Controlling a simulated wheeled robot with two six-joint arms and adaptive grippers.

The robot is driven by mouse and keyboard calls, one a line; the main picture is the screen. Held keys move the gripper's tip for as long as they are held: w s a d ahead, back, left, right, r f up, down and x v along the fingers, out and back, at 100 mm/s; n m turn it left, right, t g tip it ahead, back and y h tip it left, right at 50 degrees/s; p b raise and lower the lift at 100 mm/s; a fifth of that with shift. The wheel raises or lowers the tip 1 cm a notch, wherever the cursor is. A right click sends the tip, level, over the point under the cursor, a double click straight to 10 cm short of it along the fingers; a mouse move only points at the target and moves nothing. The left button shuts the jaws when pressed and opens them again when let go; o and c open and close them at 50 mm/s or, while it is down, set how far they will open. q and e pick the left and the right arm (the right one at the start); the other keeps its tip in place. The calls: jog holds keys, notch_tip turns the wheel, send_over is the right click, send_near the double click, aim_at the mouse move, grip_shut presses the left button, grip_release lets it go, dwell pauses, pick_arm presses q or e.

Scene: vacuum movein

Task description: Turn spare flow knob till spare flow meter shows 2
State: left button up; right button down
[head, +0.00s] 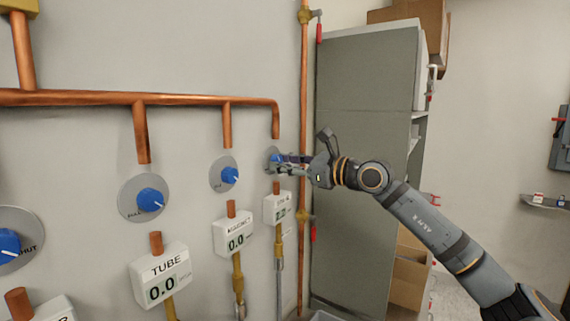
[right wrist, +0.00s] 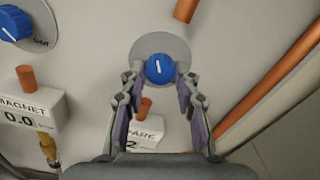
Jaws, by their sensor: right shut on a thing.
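The spare flow meter (right wrist: 147,131) is a white box below the knob. A 2 shows on it there, partly hidden by the gripper. In the head view the meter (head: 277,208) seems to read about 2.2, too small to be sure. My left gripper is out of view.
The magnet meter (head: 234,236) and tube meter (head: 161,274) read 0.0, with blue knobs (head: 230,175) above them. Copper pipes (head: 304,120) run along the wall. A grey cabinet (head: 362,130) stands right of them, behind my right arm.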

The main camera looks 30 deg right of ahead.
jog(key=shift+m, duration=1.1)
jog(key=c, duration=1)
grip_release()
